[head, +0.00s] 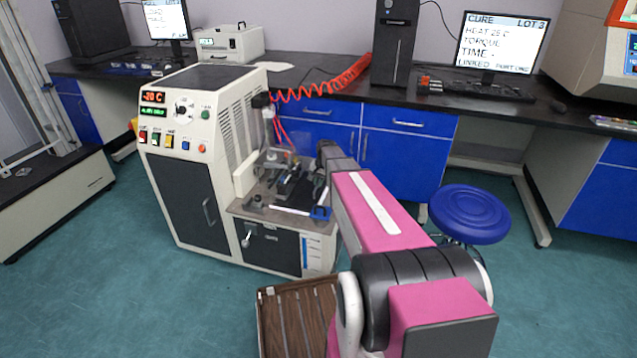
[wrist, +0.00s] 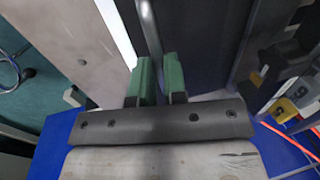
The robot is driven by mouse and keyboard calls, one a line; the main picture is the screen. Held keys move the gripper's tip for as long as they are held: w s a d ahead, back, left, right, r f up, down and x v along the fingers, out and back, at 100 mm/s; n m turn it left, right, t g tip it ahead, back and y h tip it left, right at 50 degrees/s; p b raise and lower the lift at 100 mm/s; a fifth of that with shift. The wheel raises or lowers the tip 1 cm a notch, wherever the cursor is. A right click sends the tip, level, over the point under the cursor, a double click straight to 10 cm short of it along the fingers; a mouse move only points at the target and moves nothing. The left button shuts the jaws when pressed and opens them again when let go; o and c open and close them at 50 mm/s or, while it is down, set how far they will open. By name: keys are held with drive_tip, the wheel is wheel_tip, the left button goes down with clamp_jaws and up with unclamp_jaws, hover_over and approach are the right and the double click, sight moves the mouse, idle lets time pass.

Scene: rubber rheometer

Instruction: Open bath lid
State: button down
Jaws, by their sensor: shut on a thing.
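The bath machine (head: 196,190) is a cream cabinet with a red -20 C readout. At its right is a low bath section with a grey top (head: 290,222), a clear cover-like part and dark fittings; I cannot clearly make out the lid or how far it is raised. My gripper (wrist: 160,75), with green finger pads, is shut on a slim grey metal bar (wrist: 149,32) in the wrist view. I cannot tell for sure whether this bar is the lid's handle. In the head view my arm hides the gripper and its contact, at the bath's right side.
A brown slatted tray (head: 285,318) is on the floor in front of the bath. A blue stool (head: 468,214) stands to the right. A coiled red hose (head: 325,84) runs behind the machine to the back bench (head: 345,108). Teal floor is free at the front left.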

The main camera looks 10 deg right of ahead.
drive_tip(key=s+d, duration=0.8)
drive_tip(key=d, duration=0.6)
drive_tip(key=shift+s+d, duration=0.2)
drive_tip(key=c, duration=1.2)
unclamp_jaws()
drive_tip(key=shift+o, duration=0.2)
drive_tip(key=shift+r, duration=0.15)
wheel_tip(320, 180, up, 10)
drive_tip(key=s+d, duration=0.1)
drive_tip(key=shift+d+r, duration=0.2)
drive_tip(key=shift+d, duration=0.2)
drive_tip(key=shift+s, duration=0.1)
